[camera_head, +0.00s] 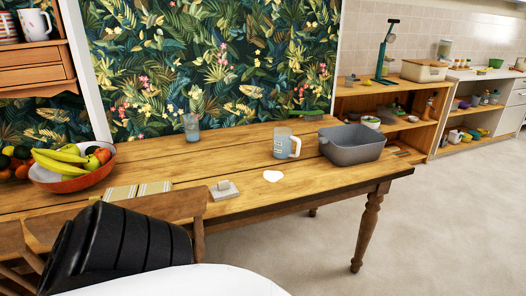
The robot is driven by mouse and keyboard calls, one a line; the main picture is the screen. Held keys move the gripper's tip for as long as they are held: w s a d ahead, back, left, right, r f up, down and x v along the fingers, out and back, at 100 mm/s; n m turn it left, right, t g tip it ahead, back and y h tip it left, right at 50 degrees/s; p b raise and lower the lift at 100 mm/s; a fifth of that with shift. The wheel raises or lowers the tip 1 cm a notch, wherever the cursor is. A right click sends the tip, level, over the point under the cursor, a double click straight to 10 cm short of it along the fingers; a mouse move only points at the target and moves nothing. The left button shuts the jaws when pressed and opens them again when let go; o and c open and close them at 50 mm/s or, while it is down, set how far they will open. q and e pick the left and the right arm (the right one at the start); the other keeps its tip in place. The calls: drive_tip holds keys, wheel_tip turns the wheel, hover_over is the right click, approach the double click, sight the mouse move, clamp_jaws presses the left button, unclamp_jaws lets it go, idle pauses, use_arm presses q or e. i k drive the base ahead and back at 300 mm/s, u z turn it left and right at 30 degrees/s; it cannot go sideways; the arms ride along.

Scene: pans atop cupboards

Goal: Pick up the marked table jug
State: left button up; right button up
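The jug (282,144) stands upright on the wooden table (236,150), right of the middle. It is blue-grey with a pale rim, a white mark on its side and a white handle pointing right. Its contents cannot be seen. A small white patch (272,176) lies flat on the table in front of it. Neither of my grippers can be made out in this view, and nothing touches the jug.
A grey tub (352,144) stands close right of the jug. A butter dish (223,190), striped cloth (138,191) and fruit bowl (72,182) are left. A wooden chair (170,207) stands at the front.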

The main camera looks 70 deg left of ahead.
sight(284, 137)
drive_tip(key=k, duration=0.25)
drive_tip(key=u, duration=1.1)
